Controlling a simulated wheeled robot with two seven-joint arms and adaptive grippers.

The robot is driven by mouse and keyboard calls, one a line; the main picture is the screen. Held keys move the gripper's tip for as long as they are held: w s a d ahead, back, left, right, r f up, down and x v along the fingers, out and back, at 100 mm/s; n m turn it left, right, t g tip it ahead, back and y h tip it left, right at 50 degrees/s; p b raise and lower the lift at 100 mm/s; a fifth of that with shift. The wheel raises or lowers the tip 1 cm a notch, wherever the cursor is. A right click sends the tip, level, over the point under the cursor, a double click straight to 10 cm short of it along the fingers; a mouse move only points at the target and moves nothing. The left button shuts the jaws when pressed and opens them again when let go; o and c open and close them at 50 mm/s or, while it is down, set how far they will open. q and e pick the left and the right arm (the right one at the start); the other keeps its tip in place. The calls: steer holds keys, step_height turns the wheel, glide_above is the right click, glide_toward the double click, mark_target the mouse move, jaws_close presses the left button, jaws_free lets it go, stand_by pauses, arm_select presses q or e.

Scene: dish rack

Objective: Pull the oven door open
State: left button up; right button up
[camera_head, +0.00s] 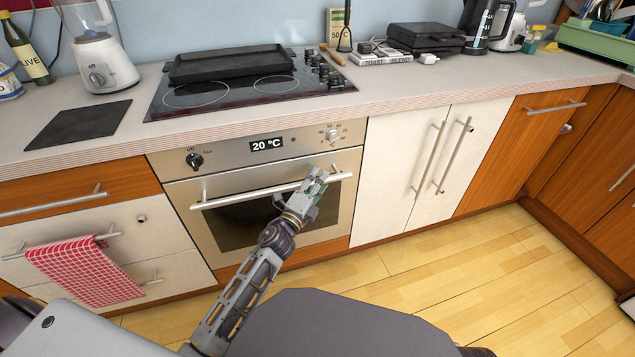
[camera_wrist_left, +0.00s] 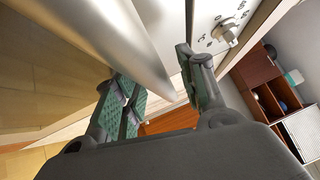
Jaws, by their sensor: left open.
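The oven door (camera_head: 220,231) is shut, with a dark window and a long silver handle (camera_head: 240,199) across its top. My left gripper (camera_head: 316,181) is at the right part of this handle and hides a piece of it. In the left wrist view, the handle (camera_wrist_left: 120,40) comes in from the top left, and its end shows between the two green-padded fingers of my open left gripper (camera_wrist_left: 160,86). I cannot tell whether either finger touches it. My right gripper is not in view.
The oven's control panel (camera_head: 235,152) with knobs and a "20 °C" display is just above the handle. A red checked towel (camera_head: 85,270) hangs on a drawer at left. White cupboards (camera_head: 395,165) stand at right. Wooden floor (camera_head: 440,255) is clear in front.

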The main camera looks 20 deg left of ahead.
arm_select(q)
jaws_close()
steer(key=shift+s+d, duration=0.1)
steer(key=shift+s, duration=0.05)
